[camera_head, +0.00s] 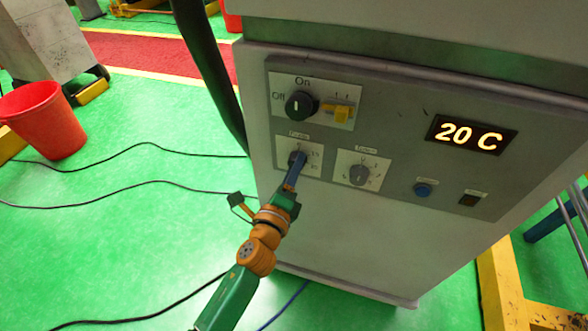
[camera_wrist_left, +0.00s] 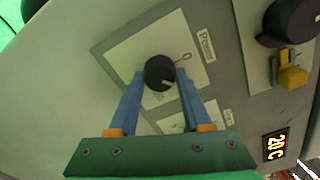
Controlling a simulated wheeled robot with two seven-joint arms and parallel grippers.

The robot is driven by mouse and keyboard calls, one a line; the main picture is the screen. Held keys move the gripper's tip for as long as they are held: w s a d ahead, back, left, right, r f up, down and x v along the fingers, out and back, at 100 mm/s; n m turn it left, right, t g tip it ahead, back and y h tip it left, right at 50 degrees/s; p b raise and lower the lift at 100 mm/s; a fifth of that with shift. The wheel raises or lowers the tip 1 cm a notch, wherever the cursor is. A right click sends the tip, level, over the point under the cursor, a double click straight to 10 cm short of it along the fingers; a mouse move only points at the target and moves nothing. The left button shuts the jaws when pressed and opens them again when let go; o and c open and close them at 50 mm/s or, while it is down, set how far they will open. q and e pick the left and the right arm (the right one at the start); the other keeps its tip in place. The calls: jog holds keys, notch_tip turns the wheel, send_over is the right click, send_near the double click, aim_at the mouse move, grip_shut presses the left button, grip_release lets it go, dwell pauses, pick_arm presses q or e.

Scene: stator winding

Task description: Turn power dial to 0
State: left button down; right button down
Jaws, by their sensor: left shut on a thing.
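The power dial (camera_wrist_left: 160,72) is a round black knob on a white card (camera_wrist_left: 118,52) labelled "Power" in the left wrist view, with a 0 printed near it. A small pale mark shows on the knob. My left gripper (camera_wrist_left: 161,78) has its two blue fingers on either side of the knob and is shut on it. In the head view, my left gripper (camera_head: 294,170) reaches the left of two lower dials on the grey panel and covers part of it. My right gripper is in neither view.
Above the dial sit a black On/Off switch (camera_head: 300,105) and a yellow piece (camera_head: 340,112). A second dial (camera_head: 360,175) is to the right. A display (camera_head: 470,135) reads 20 C, above a blue button (camera_head: 423,190). A red bucket (camera_head: 45,118) and cables lie left.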

pick_arm(q)
jog(key=shift+r+n, duration=0.1)
jog(key=shift+n, duration=4.7)
jog(key=shift+c, duration=1.7)
grip_release()
jog(key=v, duration=0.7)
jog(key=shift+w, duration=0.1)
